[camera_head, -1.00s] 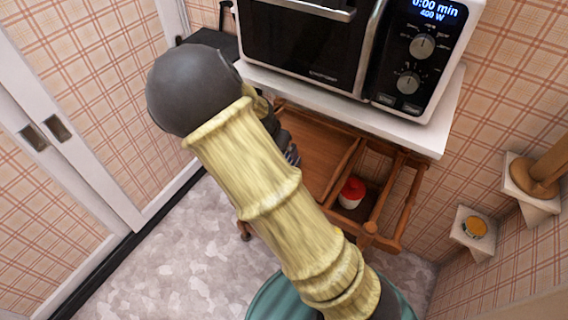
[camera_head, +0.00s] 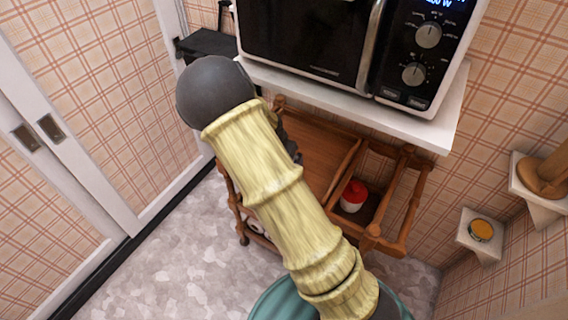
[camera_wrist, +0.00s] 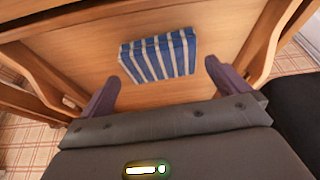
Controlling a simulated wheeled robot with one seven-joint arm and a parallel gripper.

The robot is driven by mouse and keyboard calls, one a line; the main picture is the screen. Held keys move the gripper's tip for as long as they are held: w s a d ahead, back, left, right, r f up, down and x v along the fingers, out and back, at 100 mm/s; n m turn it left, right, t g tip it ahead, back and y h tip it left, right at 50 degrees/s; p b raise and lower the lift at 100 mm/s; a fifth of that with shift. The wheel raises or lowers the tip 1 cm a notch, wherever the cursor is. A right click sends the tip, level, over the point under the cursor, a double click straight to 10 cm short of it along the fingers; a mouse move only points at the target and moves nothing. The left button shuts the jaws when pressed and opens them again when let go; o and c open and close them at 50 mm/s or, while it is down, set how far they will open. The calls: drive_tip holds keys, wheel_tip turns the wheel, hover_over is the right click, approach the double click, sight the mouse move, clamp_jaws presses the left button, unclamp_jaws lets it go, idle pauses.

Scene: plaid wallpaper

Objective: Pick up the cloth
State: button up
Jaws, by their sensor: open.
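The cloth (camera_wrist: 158,57) is a folded blue and white striped rectangle. It lies flat on a wooden surface (camera_wrist: 100,75) in the wrist view. My gripper (camera_wrist: 158,82) is open, with its two dark fingers apart and the cloth beyond and between them. The fingers do not visibly touch the cloth. In the head view, my own arm hides the cloth and my gripper. The wooden trolley (camera_head: 333,150) shows there beside my arm.
A microwave (camera_head: 310,40) stands on a white shelf (camera_head: 350,110) above the trolley's back. A red and white container (camera_head: 353,196) sits in the trolley's side compartment. Small wall shelves (camera_head: 483,250) hold items at the right. Patterned floor (camera_head: 180,260) is clear at left.

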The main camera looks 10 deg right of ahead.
drive_tip(key=x, duration=0.3)
drive_tip(key=shift+w+d+b, duration=0.1)
drive_tip(key=shift+b, duration=0.25)
drive_tip(key=c, duration=0.7)
drive_tip(key=shift+r, duration=0.2)
wheel_tip(320, 180, up, 4)
drive_tip(key=shift+f+p, duration=0.1)
drive_tip(key=shift+p, duration=0.8)
drive_tip(key=s+a+p, duration=0.2)
drive_tip(key=s+a, duration=0.9)
drive_tip(key=s, duration=0.3)
drive_tip(key=shift+a+f, duration=0.25)
drive_tip(key=shift+f, duration=0.05)
